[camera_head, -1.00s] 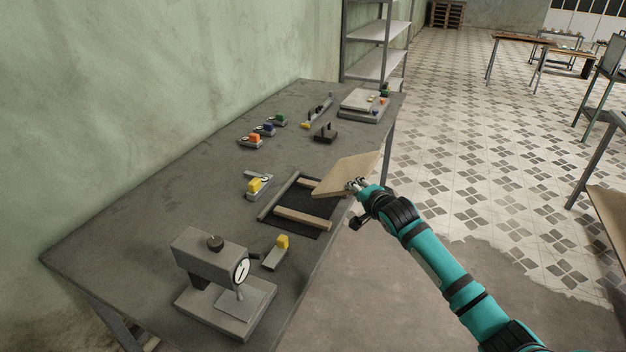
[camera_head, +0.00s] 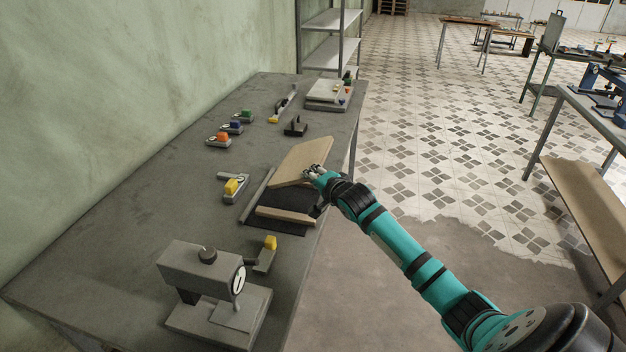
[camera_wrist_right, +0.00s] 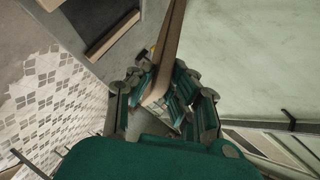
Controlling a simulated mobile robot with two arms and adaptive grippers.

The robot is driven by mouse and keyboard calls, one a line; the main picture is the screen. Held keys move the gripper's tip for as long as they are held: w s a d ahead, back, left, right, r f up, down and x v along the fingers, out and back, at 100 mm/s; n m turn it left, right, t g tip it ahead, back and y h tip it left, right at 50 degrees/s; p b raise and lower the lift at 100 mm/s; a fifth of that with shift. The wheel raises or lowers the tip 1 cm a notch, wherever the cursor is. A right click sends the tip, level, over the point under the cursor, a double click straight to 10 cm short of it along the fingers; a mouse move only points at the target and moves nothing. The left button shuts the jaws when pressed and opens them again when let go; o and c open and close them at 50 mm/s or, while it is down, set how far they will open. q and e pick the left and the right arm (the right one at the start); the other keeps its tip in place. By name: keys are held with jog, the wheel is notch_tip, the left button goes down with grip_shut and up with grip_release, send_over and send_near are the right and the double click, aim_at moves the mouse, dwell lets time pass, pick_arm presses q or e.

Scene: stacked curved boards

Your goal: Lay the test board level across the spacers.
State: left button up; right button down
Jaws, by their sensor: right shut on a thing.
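The test board (camera_head: 306,153) is a flat tan slab over the far part of the black mat (camera_head: 284,200). My right gripper (camera_head: 313,172) is shut on its near right edge. In the right wrist view the board (camera_wrist_right: 168,50) runs up edge-on from between my fingers (camera_wrist_right: 160,103). One wooden spacer (camera_head: 285,215) lies on the near side of the mat, apart from the board; a spacer also shows in the wrist view (camera_wrist_right: 113,36). The far spacer is hidden by the board in the head view. I cannot tell whether the board touches it. My left gripper is out of view.
A grey rail (camera_head: 257,193) borders the mat's left side. A yellow-topped gauge block (camera_head: 233,187) stands left of it, another (camera_head: 266,252) nearer. A dial gauge stand (camera_head: 205,275) fills the near table. Several coloured blocks and a dark holder (camera_head: 295,127) stand farther back.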

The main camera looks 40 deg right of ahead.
jog(key=shift+f+t+b, duration=0.3)
jog(key=shift+b, duration=0.05)
jog(key=shift+f, duration=0.3)
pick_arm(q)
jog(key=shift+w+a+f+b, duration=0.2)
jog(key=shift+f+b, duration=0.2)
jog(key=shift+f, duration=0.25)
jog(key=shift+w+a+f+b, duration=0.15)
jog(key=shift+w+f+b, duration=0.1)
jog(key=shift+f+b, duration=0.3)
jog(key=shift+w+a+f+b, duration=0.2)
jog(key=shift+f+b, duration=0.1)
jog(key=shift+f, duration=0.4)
pick_arm(e)
notch_tip(320, 180, down, 6)
jog(key=shift+s+f, duration=0.1)
jog(key=shift+f, duration=0.1)
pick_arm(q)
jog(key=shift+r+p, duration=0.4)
